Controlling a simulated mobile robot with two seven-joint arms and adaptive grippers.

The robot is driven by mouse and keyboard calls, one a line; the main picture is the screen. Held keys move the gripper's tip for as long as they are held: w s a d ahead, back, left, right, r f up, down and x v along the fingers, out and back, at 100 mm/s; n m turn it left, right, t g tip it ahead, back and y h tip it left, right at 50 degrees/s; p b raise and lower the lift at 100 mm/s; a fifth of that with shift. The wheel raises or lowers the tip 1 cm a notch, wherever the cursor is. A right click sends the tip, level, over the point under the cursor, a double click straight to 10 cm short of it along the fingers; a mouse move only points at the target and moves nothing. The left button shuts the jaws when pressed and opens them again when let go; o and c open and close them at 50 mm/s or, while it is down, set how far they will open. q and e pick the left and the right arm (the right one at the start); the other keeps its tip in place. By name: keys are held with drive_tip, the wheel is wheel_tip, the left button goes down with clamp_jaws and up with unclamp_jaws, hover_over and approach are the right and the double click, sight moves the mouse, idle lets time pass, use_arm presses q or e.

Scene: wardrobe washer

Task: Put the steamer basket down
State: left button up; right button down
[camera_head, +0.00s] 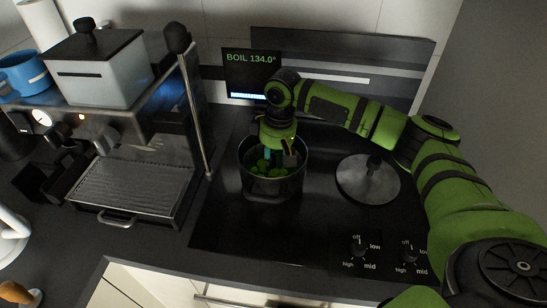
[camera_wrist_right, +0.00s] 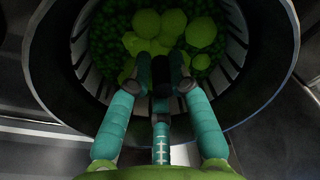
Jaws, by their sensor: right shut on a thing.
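The steamer basket shows in the right wrist view as a dark metal ring of slats (camera_wrist_right: 84,68) with green florets (camera_wrist_right: 160,28) in it. It sits inside the wide dark rim of the pot (camera_wrist_right: 48,75). In the head view the pot (camera_head: 273,187) stands on the cooktop with green pieces inside. My right gripper (camera_wrist_right: 161,76) reaches down into it from above, its teal fingers closed around a dark upright handle at the basket's middle. Whether the basket touches the pot's bottom is hidden. My left gripper is not in view.
A round metal lid (camera_head: 366,183) lies on the black cooktop (camera_head: 300,232) right of the pot. A screen (camera_head: 251,75) behind reads "BOIL 134.0°". A coffee machine (camera_head: 135,185) stands to the left. Knobs (camera_head: 358,246) are at the front right. The front cooktop is clear.

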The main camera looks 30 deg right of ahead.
sight(277, 175)
drive_tip(key=shift+f, duration=0.25)
drive_tip(key=c, duration=1.2)
unclamp_jaws()
drive_tip(key=shift+f, duration=0.1)
drive_tip(key=shift+o, duration=0.2)
wheel_tip(277, 175, up, 12)
drive_tip(key=b, duration=0.1)
drive_tip(key=shift+s+d+b, duration=0.35)
drive_tip(key=shift+s+b, duration=0.05)
